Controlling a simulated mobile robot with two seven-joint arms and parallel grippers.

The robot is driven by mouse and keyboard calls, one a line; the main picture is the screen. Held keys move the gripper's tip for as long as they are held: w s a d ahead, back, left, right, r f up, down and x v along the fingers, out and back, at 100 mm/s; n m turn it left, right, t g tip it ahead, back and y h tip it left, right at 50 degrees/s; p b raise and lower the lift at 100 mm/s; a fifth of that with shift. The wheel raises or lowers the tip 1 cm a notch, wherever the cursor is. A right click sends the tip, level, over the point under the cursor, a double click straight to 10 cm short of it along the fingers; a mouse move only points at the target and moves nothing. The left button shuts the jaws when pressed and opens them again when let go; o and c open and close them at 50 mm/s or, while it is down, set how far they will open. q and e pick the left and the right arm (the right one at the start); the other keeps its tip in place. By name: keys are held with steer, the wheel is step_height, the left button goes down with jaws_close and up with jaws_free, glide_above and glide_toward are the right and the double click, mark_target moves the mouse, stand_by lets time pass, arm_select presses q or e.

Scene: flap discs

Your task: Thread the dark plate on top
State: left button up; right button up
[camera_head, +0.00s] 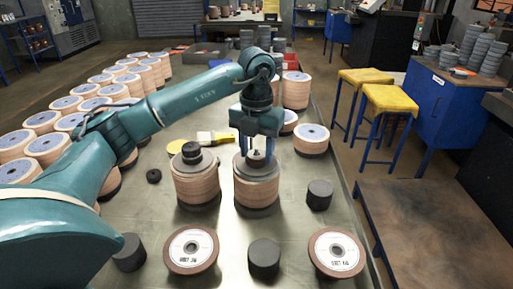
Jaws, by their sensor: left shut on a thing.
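My left gripper (257,149) reaches down over the middle stack of tan flap discs (256,192). It is shut on the dark plate (243,166), a flat grey disc that lies at the top of this stack. A short post tip shows at the plate's middle, between the fingers. I cannot tell whether the plate rests fully on the discs. To the left, a second stack of discs (196,189) has a similar dark plate (183,165) with a black knob (191,150) on it. My right gripper is not in view.
Black cylinders (319,195) stand beside and in front of the stacks. Two labelled discs (191,249) (336,252) lie at the front. A brush (214,138) lies behind. Many disc stacks (45,147) fill the left side. Bare metal table shows between things.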

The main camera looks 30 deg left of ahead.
arm_select(q)
steer(key=o, duration=1.4)
steer(key=shift+c, duration=0.2)
step_height(320, 180, up, 13)
steer(key=p, duration=0.1)
steer(key=shift+p, duration=0.3)
steer(key=shift+r, duration=0.1)
